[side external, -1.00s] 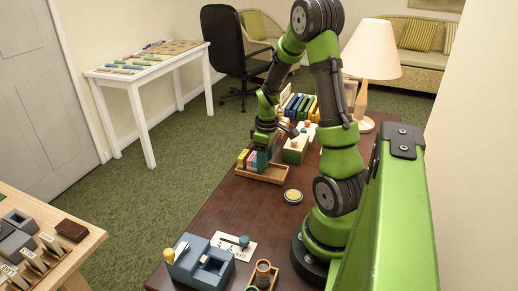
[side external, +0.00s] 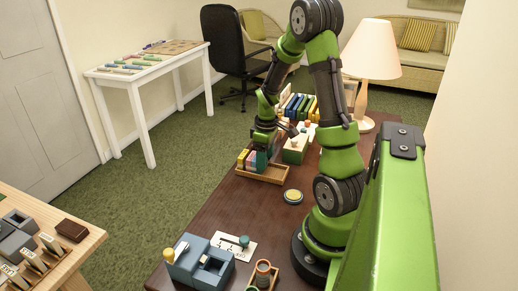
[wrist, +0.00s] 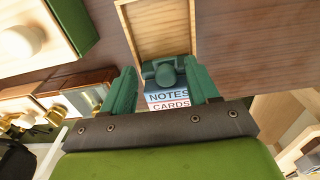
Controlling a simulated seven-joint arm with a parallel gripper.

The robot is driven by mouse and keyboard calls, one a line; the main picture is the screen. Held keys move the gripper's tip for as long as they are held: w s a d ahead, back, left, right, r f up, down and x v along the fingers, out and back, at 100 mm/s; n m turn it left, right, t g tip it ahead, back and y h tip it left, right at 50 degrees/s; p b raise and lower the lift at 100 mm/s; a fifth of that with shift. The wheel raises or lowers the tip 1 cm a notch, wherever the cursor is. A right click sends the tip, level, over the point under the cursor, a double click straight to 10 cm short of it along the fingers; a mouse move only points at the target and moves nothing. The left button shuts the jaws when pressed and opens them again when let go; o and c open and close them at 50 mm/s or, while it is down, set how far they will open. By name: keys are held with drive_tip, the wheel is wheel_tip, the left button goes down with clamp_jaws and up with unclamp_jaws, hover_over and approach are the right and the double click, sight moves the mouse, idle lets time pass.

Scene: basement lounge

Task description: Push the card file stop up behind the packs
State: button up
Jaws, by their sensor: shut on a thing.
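The card file is a shallow wooden tray (side external: 265,179) on the dark table; its bare floor also shows in the wrist view (wrist: 165,28). Yellow and pink packs (side external: 243,158) stand upright at its left end. In the wrist view, packs labelled NOTES and CARDS (wrist: 168,96) lie just below the stop. The stop is a dark green piece with a rounded knob (wrist: 164,74). My gripper (wrist: 162,80) is shut on the stop, one green finger on each side. In the side view, my gripper (side external: 262,158) is down at the tray, hiding most of the stop.
A green box with a pale top (side external: 296,148) stands close behind the tray, with several upright coloured books (side external: 300,107) beyond. A round yellow button (side external: 293,196) lies to the tray's right. A lamp (side external: 370,60) stands further back. Blue-grey apparatus (side external: 203,262) stands at the near end.

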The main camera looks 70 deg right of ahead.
drive_tip(key=shift+s+a+r, duration=0.1)
drive_tip(key=shift+s+r, duration=0.05)
drive_tip(key=shift+r, duration=0.65)
drive_tip(key=shift+s+a+r, duration=0.1)
drive_tip(key=shift+r, duration=0.65)
drive_tip(key=shift+s+a+r, duration=0.1)
drive_tip(key=shift+s+r, duration=0.05)
drive_tip(key=shift+r, duration=0.65)
drive_tip(key=shift+m, duration=0.3)
drive_tip(key=a+r+m+t, duration=0.1)
drive_tip(key=a+r+t, duration=0.1)
drive_tip(key=a+r, duration=0.3)
drive_tip(key=a+r+m+t+y, duration=0.1)
drive_tip(key=a+r, duration=0.4)
drive_tip(key=a, duration=0.8)
drive_tip(key=a+r+m+t+y, duration=0.1)
drive_tip(key=a+r+t, duration=0.2)
drive_tip(key=a+r, duration=0.3)
drive_tip(key=a, duration=0.4)
drive_tip(key=shift+t, duration=0.4)
drive_tip(key=shift+d, duration=0.1)
